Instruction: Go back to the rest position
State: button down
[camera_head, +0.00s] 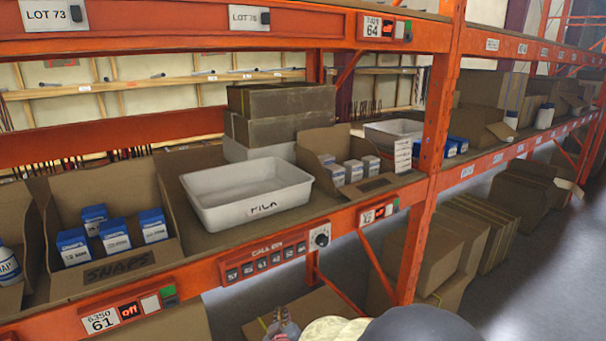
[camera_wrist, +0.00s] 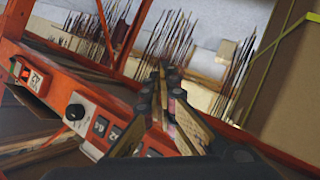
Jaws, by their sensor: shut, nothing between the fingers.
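My gripper (camera_wrist: 168,72) shows in the wrist view with its dark fingers together and nothing between them. It is in front of the orange rack beam, apart from the goods on the shelf. In the head view, parts of my arm show at the bottom edge, below the shelf, and the fingers cannot be made out clearly there.
A box marked SNAPS (camera_head: 112,268) holds several blue-and-white cartons. Another open box (camera_head: 372,185) holds small white cartons. The orange beam (camera_head: 215,270) edges the shelf, with a knob panel (camera_wrist: 90,115). Cardboard boxes (camera_head: 440,250) stand below; grey floor is clear at right.

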jog(key=s+a+f+g+y, duration=0.25)
jog(key=s+g, duration=0.25)
jog(key=s, duration=0.4)
jog(key=s+d+r+m+g+b, duration=0.15)
jog(key=s+d+g, duration=0.35)
jog(key=s, duration=0.5)
jog(key=s+d+r+m+h+b, duration=0.1)
jog(key=s+d+r, duration=0.3)
jog(key=d, duration=0.3)
jog(key=s+d+r+m+t+h+b, duration=0.1)
jog(key=s+d+r, duration=0.3)
jog(key=d, duration=0.4)
jog(key=s+d+r+m+t+h+b, duration=0.1)
jog(key=s+d+r+m, duration=0.2)
jog(key=s+d, duration=0.3)
jog(key=shift+s+d+r, duration=0.3)
jog(key=shift+d+r, duration=0.1)
jog(key=shift+d, duration=0.4)
